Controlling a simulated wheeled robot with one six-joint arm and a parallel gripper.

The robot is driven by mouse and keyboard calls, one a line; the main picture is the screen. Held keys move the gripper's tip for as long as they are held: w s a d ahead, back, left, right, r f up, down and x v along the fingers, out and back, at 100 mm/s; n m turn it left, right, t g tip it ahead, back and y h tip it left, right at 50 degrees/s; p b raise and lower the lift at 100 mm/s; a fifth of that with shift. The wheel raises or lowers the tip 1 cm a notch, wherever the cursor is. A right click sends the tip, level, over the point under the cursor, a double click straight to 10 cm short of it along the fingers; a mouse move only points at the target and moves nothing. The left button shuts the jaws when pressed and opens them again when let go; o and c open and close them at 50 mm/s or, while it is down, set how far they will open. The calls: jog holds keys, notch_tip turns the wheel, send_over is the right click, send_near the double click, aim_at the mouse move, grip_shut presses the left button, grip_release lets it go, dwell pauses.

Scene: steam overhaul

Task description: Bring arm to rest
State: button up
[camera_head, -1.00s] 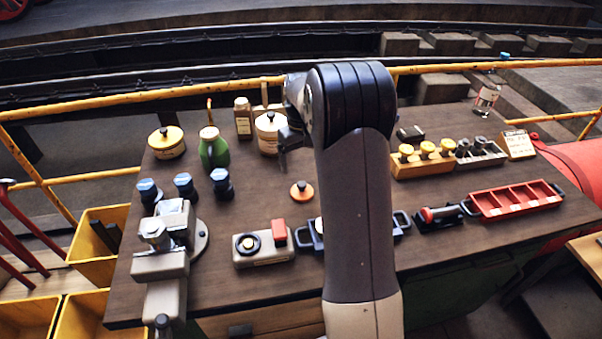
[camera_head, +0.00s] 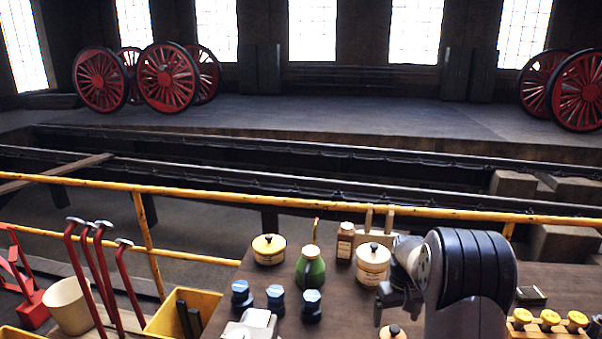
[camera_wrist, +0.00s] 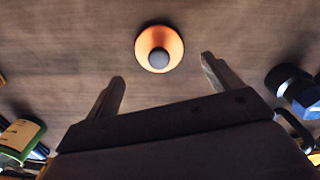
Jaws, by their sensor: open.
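My gripper (camera_wrist: 163,88) is open in the wrist view, its two fingers spread with nothing between them. An orange disc with a dark knob (camera_wrist: 159,48) lies on the table beyond the fingertips, apart from them. In the head view my gripper (camera_head: 383,308) hangs from my folded arm above the wooden table (camera_head: 345,290), just beside the orange disc's knob (camera_head: 393,331). The lower arm and much of the table are outside the head view.
A yellow railing (camera_head: 230,200) runs behind the table.

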aim_at(394, 326)
notch_tip(394, 326, down, 5)
jog(key=shift+s+f+p, duration=0.1)
jog(key=shift+f+p, duration=0.1)
jog(key=shift+p, duration=0.1)
jog(key=shift+r, duration=0.2)
notch_tip(394, 326, up, 2)
jog(key=shift+b, duration=0.35)
jog(key=shift+r, duration=0.55)
jog(key=shift+f, duration=0.15)
